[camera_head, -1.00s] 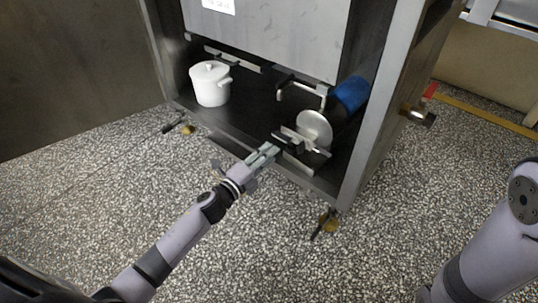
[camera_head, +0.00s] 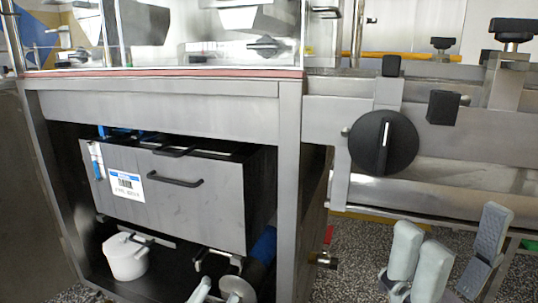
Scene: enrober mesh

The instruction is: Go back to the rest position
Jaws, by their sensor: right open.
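My right gripper (camera_head: 456,246) is at the lower right in the head view, its pale fingers pointing up and spread apart, with nothing between them. It is in front of the floor, right of the steel cabinet (camera_head: 290,180). At the bottom edge a pale finger-like tip (camera_head: 201,290) shows, probably of my left gripper. The rest of it is cut off, so its opening cannot be told. It is just left of a pale round disc (camera_head: 237,289) at the end of a dark and blue roller (camera_head: 262,255) in the cabinet's lower bay.
A white lidded pot (camera_head: 126,258) stands in the lower bay at left. A grey drawer box (camera_head: 190,195) with a handle and label is above it. A steel machine with a black knob (camera_head: 383,143) extends to the right. Speckled floor (camera_head: 355,255) shows below it.

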